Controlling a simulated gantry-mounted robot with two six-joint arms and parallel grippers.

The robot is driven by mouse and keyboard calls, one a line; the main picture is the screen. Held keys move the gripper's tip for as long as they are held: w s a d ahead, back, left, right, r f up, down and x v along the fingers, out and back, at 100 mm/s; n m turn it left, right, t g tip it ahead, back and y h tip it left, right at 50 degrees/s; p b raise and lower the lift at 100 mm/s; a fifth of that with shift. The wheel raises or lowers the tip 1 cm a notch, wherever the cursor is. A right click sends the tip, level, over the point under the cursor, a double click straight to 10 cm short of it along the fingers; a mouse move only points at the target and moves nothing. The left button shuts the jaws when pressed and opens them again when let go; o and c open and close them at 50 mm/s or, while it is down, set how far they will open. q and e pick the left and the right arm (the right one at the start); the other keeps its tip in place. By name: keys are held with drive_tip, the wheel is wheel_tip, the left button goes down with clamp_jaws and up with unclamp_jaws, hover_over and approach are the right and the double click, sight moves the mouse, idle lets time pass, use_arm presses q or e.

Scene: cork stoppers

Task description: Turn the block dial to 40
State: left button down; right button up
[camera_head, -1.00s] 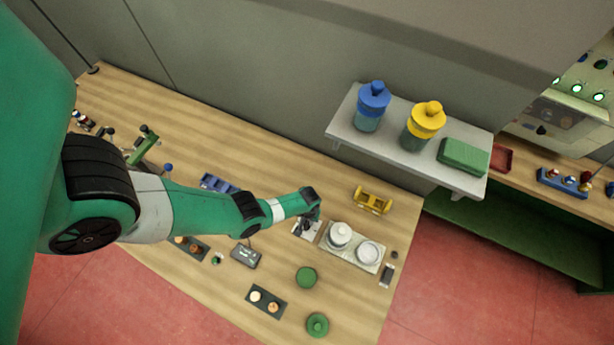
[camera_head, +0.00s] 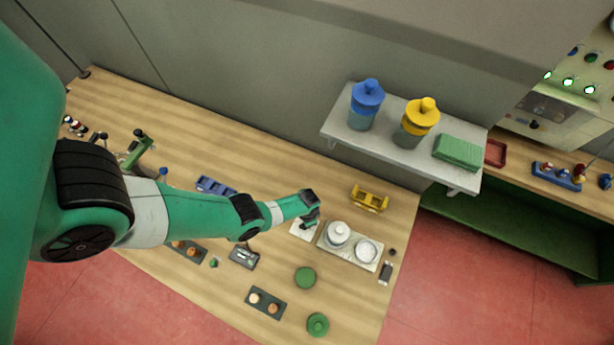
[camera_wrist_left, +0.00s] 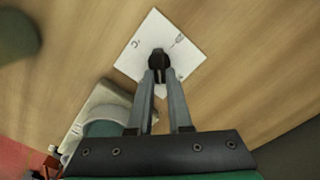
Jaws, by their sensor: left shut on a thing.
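The block dial is a white square plate (camera_wrist_left: 155,25) with dark marks near its edges, too small to read surely. A black knob (camera_wrist_left: 158,57) stands at its middle. My left gripper (camera_wrist_left: 158,72) is shut on the knob from above, with its fingers close together over the plate. In the head view the left gripper (camera_head: 307,225) is over the plate (camera_head: 298,233), and the wrist hides most of the knob. My right gripper is in neither view.
A pale tray (camera_head: 352,253) with two round white pieces stands just right of the dial. A yellow holder (camera_head: 369,199) is behind it. A small dark device (camera_head: 244,257) and green discs (camera_head: 305,278) lie in front. A shelf (camera_head: 340,133) overhangs the back right.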

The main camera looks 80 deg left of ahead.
use_arm(q)
drive_tip(key=m, duration=0.4)
drive_tip(key=shift+d+m, duration=0.25)
drive_tip(key=shift+m, duration=0.05)
drive_tip(key=m, duration=0.4)
drive_tip(key=shift+s+d, duration=0.15)
drive_tip(key=shift+d, duration=0.05)
drive_tip(key=shift+m, duration=0.3)
drive_tip(key=c, duration=0.8)
unclamp_jaws()
drive_tip(key=shift+c, duration=0.2)
